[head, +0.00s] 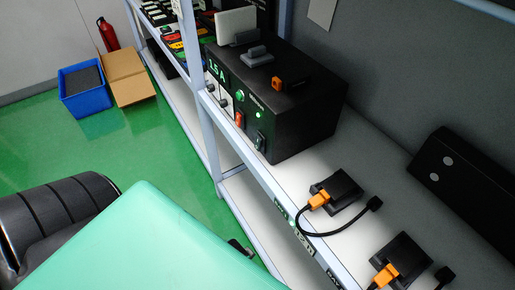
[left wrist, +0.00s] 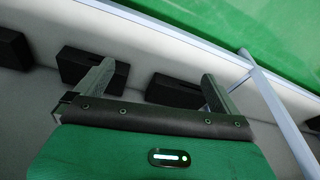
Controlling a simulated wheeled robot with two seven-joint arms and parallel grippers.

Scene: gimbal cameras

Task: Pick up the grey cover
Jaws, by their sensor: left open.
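No part is clearly marked as the grey cover. In the head view, a small grey piece with a raised grip (head: 257,55) lies on top of the black box (head: 300,105), and a pale grey upright plate (head: 236,25) stands behind it. Either could be the cover; I cannot tell which. Neither grey piece is recognisable in that view. My right gripper is not in view.
The black box has lit green lamps and stands on a white shelf with a pale metal frame (head: 207,125). Black units with orange plugs (head: 337,190) and cables are to its right. In the left wrist view, black blocks (left wrist: 175,90) line the shelf.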

